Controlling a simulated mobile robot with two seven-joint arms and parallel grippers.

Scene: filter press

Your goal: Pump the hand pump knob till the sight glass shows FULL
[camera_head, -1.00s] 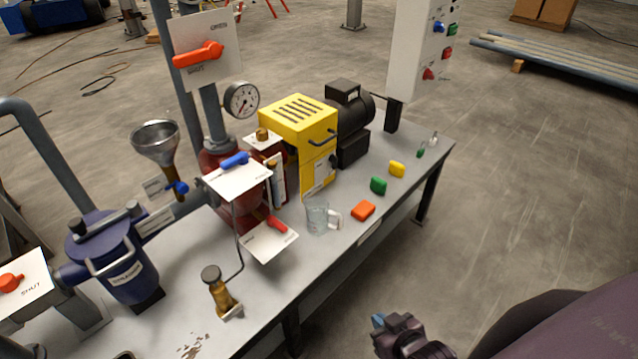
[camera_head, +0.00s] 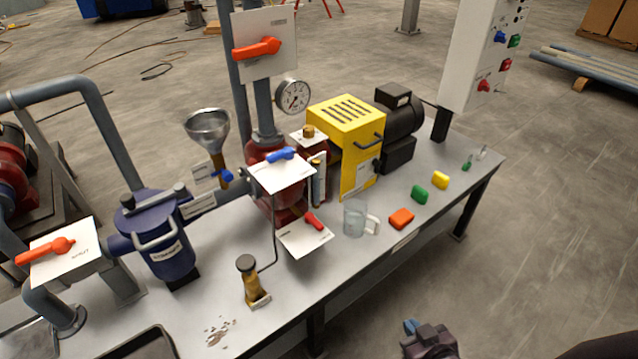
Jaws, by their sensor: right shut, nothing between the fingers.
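The hand pump (camera_head: 254,284) is a small brass body with a dark round knob (camera_head: 245,263) on top, standing near the front edge of the bench. A thin pipe runs from it up to the red vessel (camera_head: 274,200). A narrow upright strip that looks like the sight glass (camera_head: 318,180) stands right of the vessel; its level is too small to read. My right gripper (camera_head: 412,328) is at the bottom of the view, in front of the bench and well to the right of the pump, shut and empty. My left gripper is not in view.
Valve plates overhang the vessel. A dark tray (camera_head: 140,345) lies front left.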

